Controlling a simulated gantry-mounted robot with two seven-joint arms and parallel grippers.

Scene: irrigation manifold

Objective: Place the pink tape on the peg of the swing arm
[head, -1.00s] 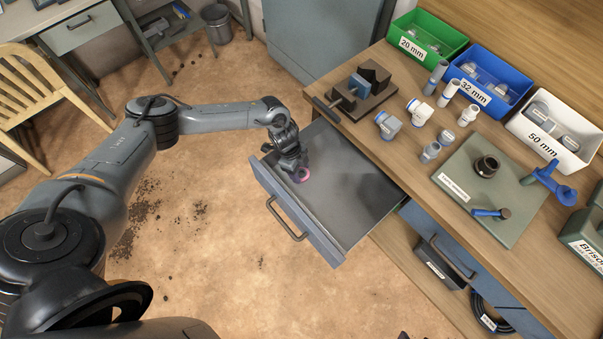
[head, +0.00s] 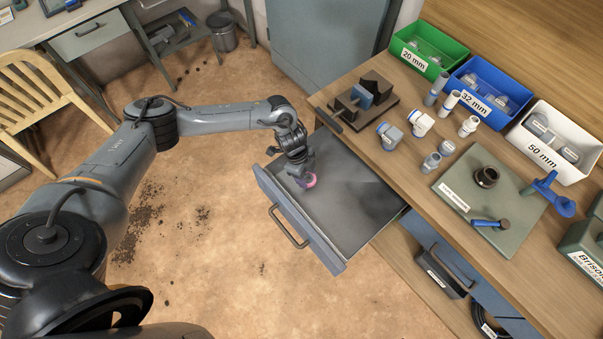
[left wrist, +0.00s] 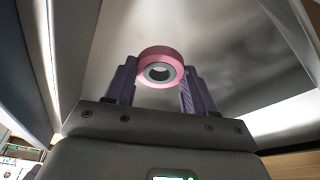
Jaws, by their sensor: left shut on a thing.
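The pink tape (head: 311,181) is a small ring with a grey core. It is inside the open drawer (head: 350,215), near its left end. My left gripper (head: 307,178) reaches down into the drawer and is shut on the tape. In the left wrist view, the tape (left wrist: 160,62) sits between the two purple fingers (left wrist: 158,80). I cannot tell if the tape touches the drawer floor. A blue arm (head: 551,192) with a short upright part, seemingly the swing arm, stands at the right side of the green-grey plate (head: 515,233) on the bench. My right gripper is not in view.
The bench (head: 395,190) holds several grey and white fittings and a dark block fixture (head: 365,103). Green (head: 428,50), blue (head: 489,88) and white (head: 553,142) bins line the back. The plate also carries a dark round fitting (head: 486,176) and a blue-handled part (head: 490,223).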

